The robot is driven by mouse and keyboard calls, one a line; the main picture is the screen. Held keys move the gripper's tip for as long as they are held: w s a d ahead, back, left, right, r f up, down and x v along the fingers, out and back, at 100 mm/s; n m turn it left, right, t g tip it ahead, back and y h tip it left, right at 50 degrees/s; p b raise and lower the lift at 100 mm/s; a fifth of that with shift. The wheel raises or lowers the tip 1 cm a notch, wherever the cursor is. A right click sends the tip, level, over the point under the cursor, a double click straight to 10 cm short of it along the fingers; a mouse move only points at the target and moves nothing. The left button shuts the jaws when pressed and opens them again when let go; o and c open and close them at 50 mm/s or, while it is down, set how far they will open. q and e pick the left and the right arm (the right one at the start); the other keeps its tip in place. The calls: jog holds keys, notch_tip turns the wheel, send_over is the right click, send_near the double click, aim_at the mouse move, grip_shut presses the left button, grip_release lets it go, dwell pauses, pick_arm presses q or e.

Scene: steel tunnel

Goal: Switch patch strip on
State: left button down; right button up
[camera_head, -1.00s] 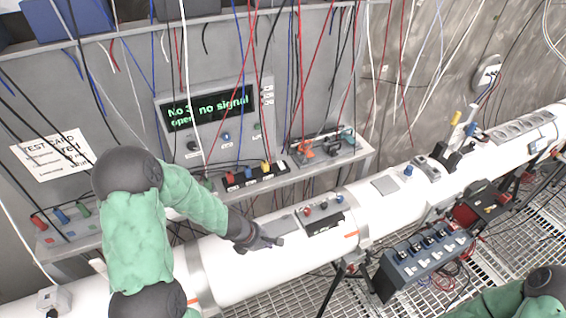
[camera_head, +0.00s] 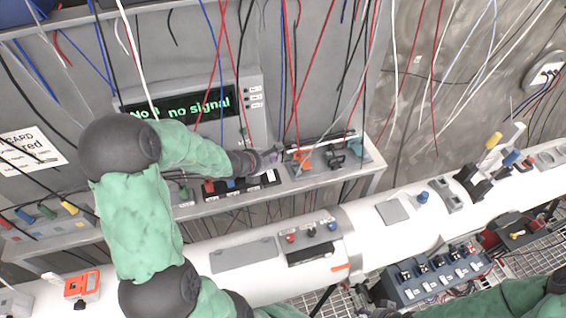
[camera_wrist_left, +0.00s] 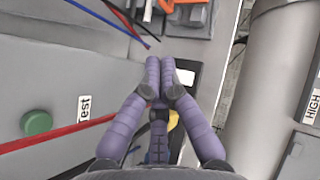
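A black strip (camera_head: 240,186) with red, blue and yellow plugs lies on the grey shelf below the display; I cannot tell for sure that it is the patch strip. My left gripper (camera_head: 272,156) is above the right end of this strip, left of a unit with an orange lever (camera_head: 303,157). In the left wrist view, its purple fingers (camera_wrist_left: 160,62) are together at the tips with nothing seen between them. They cover part of the strip, leaving a white label (camera_wrist_left: 186,77) and a yellow plug (camera_wrist_left: 173,120) partly visible. My right gripper is out of view.
Loose cables hang in front of the panel and display (camera_head: 190,107). A green button (camera_wrist_left: 36,123) marked "Test" and a red cable (camera_wrist_left: 60,137) are left of the fingers.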

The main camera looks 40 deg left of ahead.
aim_at(271, 178)
pick_arm(q)
jog(key=shift+a+r, duration=0.1)
jog(key=shift+r, duration=0.1)
dwell(0.3)
jog(key=f+b, duration=0.1)
jog(key=f, duration=0.1)
jog(key=f+b, duration=0.2)
jog(key=f, duration=0.1)
jog(key=f+b, duration=0.2)
jog(key=shift+w+a+f, duration=0.25)
jog(key=shift+w+a, duration=0.1)
jog(key=shift+a, duration=0.05)
jog(key=shift+w+f+b, duration=0.1)
jog(key=shift+f+b, duration=0.55)
dwell(0.8)
